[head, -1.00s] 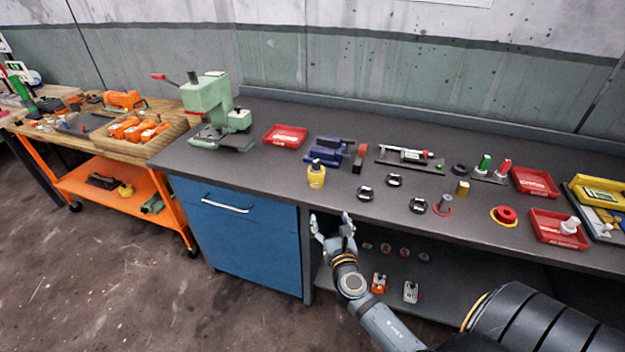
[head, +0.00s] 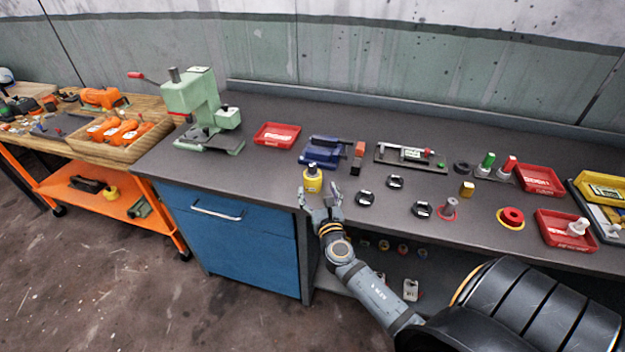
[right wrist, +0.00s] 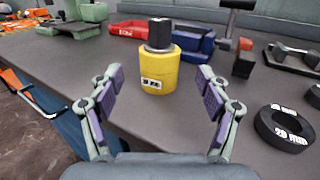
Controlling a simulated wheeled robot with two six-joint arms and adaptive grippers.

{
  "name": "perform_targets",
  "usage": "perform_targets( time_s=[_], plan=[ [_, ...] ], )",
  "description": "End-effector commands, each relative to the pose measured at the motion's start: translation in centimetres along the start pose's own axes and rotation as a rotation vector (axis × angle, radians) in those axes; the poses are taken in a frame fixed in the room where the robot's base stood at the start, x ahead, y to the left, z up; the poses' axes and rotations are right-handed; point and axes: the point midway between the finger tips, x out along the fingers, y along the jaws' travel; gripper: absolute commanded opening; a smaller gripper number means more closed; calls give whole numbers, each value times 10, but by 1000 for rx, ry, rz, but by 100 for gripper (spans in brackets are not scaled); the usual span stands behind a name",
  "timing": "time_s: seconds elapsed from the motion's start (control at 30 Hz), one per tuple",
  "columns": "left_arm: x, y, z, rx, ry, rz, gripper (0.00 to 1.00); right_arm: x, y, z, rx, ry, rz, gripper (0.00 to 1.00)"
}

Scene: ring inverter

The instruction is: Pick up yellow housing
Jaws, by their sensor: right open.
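The yellow housing (head: 312,183) stands upright on the dark bench top near its front edge. It is a yellow cylinder with a dark block on top and a white label. My right gripper (head: 319,198) is open just in front of it, at the bench edge. In the right wrist view the yellow housing (right wrist: 161,72) shows ahead, centred between the spread fingers of the gripper (right wrist: 160,98). The fingers do not touch it. My left gripper is not in view.
A blue vise (head: 322,152) and a red tray (head: 277,135) stand behind the housing. Black rings (head: 365,198) lie to its right. A green press (head: 205,110) stands at the left end of the bench. The bench left of the housing is clear.

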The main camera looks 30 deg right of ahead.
Motion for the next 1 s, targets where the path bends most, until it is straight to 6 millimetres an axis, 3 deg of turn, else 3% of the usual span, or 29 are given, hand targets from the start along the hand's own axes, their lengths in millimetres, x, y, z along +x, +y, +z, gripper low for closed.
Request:
perform_targets(
  time_s=[0.13,0.3,0.6,0.83,1.0],
  plan=[
    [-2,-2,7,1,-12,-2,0,15,0,0,1,1,-1,77],
    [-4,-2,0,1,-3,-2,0,22,0,1,1,1,-1,77],
    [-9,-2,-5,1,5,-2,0,66,0,4,0,0,-1,77],
    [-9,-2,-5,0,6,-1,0,68,0,3,1,1,0,77],
    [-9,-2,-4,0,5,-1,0,68,0,3,1,1,-1,55]
  ],
)
